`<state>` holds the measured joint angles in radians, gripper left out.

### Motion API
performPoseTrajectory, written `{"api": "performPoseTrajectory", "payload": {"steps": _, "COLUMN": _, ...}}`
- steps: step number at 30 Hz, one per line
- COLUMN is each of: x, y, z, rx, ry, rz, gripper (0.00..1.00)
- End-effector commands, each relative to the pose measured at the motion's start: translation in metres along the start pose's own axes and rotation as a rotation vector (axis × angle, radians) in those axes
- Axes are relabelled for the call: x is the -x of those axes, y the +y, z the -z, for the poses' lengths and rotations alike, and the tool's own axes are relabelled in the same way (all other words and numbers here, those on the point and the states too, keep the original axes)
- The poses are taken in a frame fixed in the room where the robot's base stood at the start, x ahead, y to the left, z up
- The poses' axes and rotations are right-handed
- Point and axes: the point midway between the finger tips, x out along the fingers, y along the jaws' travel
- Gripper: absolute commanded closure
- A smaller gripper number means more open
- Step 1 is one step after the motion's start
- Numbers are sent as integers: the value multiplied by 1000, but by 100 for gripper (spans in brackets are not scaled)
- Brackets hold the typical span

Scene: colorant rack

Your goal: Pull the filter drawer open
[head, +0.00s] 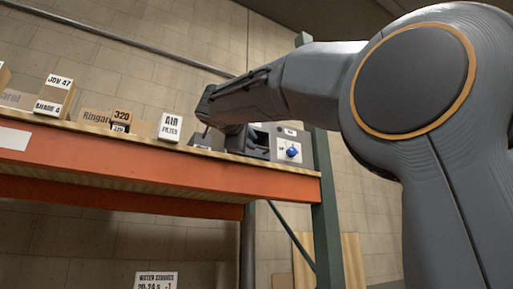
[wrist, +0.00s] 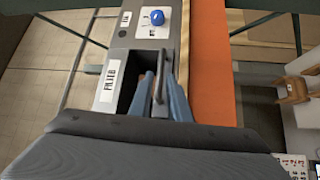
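The grey filter unit stands on the shelf. In the wrist view its white filter label (wrist: 108,86) lies beside a dark rectangular opening (wrist: 132,68). The upright drawer handle (wrist: 160,78) is a slim grey bar right of that opening. My gripper (wrist: 160,73) has its two blue fingers on either side of the handle, with the tips close to it. Whether they press on it I cannot tell.
A blue knob (wrist: 156,17) sits on the unit's panel. The orange shelf beam (head: 130,163) runs along the front edge. The white air filter sign (head: 170,127) and several boxes stand left on the shelf. A green rack post (head: 322,190) is close on the right.

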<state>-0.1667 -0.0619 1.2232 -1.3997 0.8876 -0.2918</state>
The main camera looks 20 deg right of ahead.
Motion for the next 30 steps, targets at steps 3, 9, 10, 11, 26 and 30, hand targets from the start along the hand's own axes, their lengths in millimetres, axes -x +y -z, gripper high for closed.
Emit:
{"api": "performPoseTrajectory", "payload": {"steps": 3, "x": -20, "y": 1, "z": -4, "rx": 2, "ry": -8, "rz": 2, "gripper": 84}}
{"api": "performPoseTrajectory", "payload": {"steps": 9, "x": -51, "y": 1, "z": -4, "rx": 3, "ry": -8, "rz": 2, "gripper": 84}}
{"api": "performPoseTrajectory", "payload": {"steps": 10, "x": -55, "y": 1, "z": -4, "rx": 3, "ry": -8, "rz": 2, "gripper": 84}}
{"api": "performPoseTrajectory", "payload": {"steps": 11, "x": -58, "y": 1, "z": -4, "rx": 3, "ry": -8, "rz": 2, "gripper": 84}}
{"api": "performPoseTrajectory", "payload": {"steps": 26, "x": -70, "y": -2, "z": -2, "rx": 0, "ry": -2, "rz": 3, "gripper": 90}}
{"api": "performPoseTrajectory", "payload": {"steps": 30, "x": -70, "y": -2, "z": -2, "rx": 0, "ry": -2, "rz": 3, "gripper": 100}}
